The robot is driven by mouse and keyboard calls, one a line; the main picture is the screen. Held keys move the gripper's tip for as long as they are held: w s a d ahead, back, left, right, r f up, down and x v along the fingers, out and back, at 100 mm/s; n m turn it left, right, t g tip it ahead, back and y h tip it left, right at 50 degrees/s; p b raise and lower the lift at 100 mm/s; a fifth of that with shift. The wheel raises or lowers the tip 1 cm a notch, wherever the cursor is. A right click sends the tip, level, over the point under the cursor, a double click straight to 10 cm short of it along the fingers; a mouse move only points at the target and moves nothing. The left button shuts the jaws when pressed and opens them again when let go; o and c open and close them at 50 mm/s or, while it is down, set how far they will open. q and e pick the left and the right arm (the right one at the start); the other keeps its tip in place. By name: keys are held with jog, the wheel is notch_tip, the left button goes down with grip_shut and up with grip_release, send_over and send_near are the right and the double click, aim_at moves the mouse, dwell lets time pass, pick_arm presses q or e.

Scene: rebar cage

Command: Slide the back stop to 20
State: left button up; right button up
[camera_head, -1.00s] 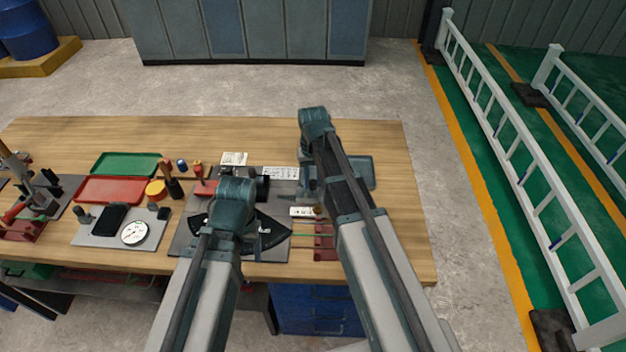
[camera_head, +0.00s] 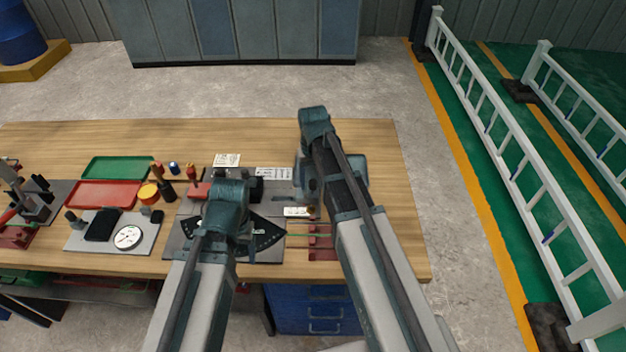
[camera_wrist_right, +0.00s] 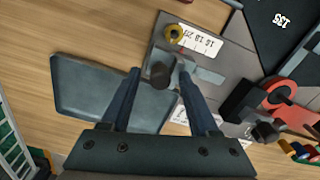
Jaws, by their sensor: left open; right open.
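The back stop (camera_wrist_right: 202,73) shows in the right wrist view as a grey bar on a dark grey plate, with a dark round knob (camera_wrist_right: 162,75) at its end. A white scale (camera_wrist_right: 201,40) with printed numbers lies beside it, with a brass ring (camera_wrist_right: 173,33) at one end. The scale also shows in the head view (camera_head: 297,211). My right gripper (camera_wrist_right: 160,72) is open, its two fingers on either side of the knob in the picture; contact cannot be told. My left gripper (camera_head: 238,232) is over the black angle plate (camera_head: 262,236), its fingertips mostly hidden.
A green tray (camera_head: 117,167), a red tray (camera_head: 101,194) and a dial gauge (camera_head: 128,236) are on the left of the wooden table (camera_head: 376,245). A white railing (camera_head: 510,150) stands right of the table.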

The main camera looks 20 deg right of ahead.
notch_tip(320, 180, up, 14)
jog(key=p, duration=1.3)
jog(key=shift+p, duration=0.4)
jog(key=shift+f, duration=0.15)
jog(key=s+a+f+n+b, duration=0.1)
jog(key=s+a+f+b, duration=0.2)
jog(key=s, duration=0.3)
jog(key=s+a+f+n+b, duration=0.1)
jog(key=s+a+f+b, duration=0.2)
jog(key=s+a+b, duration=0.1)
jog(key=s+a+f+n+h+b, duration=0.1)
jog(key=s+a+f+n+b, duration=0.1)
jog(key=s, duration=0.7)
jog(key=a+f+b, duration=0.1)
jog(key=a+f, duration=0.1)
jog(key=a, duration=0.1)
